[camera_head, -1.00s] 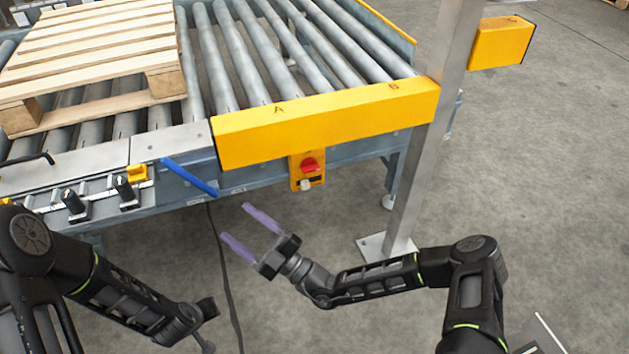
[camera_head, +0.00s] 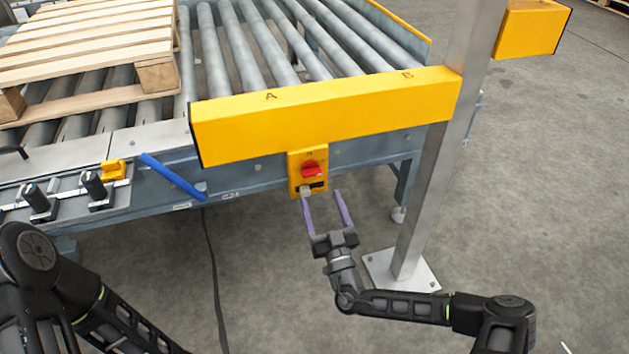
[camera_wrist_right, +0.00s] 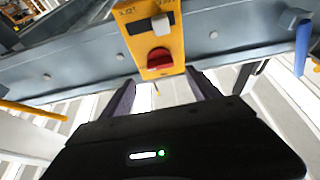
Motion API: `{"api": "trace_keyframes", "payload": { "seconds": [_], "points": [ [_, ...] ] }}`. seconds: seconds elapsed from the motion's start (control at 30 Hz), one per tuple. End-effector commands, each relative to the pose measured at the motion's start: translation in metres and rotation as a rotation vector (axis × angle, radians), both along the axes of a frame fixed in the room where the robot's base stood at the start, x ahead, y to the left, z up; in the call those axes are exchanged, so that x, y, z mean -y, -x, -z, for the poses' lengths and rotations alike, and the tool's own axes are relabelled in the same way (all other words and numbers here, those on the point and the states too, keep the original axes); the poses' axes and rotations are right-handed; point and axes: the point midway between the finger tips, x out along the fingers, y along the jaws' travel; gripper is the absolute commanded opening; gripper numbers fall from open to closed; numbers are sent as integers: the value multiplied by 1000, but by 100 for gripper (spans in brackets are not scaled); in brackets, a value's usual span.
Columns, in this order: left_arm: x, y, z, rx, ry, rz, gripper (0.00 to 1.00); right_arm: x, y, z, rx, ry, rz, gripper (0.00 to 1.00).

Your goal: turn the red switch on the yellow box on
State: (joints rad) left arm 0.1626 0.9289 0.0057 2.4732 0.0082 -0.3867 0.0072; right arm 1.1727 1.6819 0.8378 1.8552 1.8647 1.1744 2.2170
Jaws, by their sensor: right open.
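The yellow box (camera_head: 295,176) hangs on the conveyor's side, below the long yellow beam. Its red switch (camera_head: 310,169) is a knob on the box's front, with a small light grey part (camera_head: 305,191) below it. In the right wrist view the red switch (camera_wrist_right: 159,58) shows on the yellow box (camera_wrist_right: 167,18), just beyond the fingers. My right gripper (camera_head: 322,195) is open and empty, its purple fingers pointing at the box from just below and in front. I cannot tell whether a finger touches it. My left gripper is out of view; only part of its arm shows at lower left.
A yellow beam (camera_head: 330,113) marked A and B runs above the box. A metal post (camera_head: 425,190) stands right of my right gripper. A blue handle (camera_head: 173,176) sticks out on the left. A wooden pallet (camera_head: 90,45) lies on the rollers.

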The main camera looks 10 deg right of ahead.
Motion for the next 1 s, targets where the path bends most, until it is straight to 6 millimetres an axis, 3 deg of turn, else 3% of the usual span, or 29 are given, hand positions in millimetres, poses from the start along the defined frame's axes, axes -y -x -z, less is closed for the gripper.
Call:
{"api": "trace_keyframes", "payload": {
  "seconds": [0.5,0.8,1.0],
  "points": [
    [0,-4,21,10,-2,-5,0,-5,-62,-25,1,2,-1,71],
    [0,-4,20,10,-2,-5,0,-5,-65,-27,1,1,-2,71],
    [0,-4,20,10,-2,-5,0,-5,-64,-27,0,1,-2,55]
  ]
}}
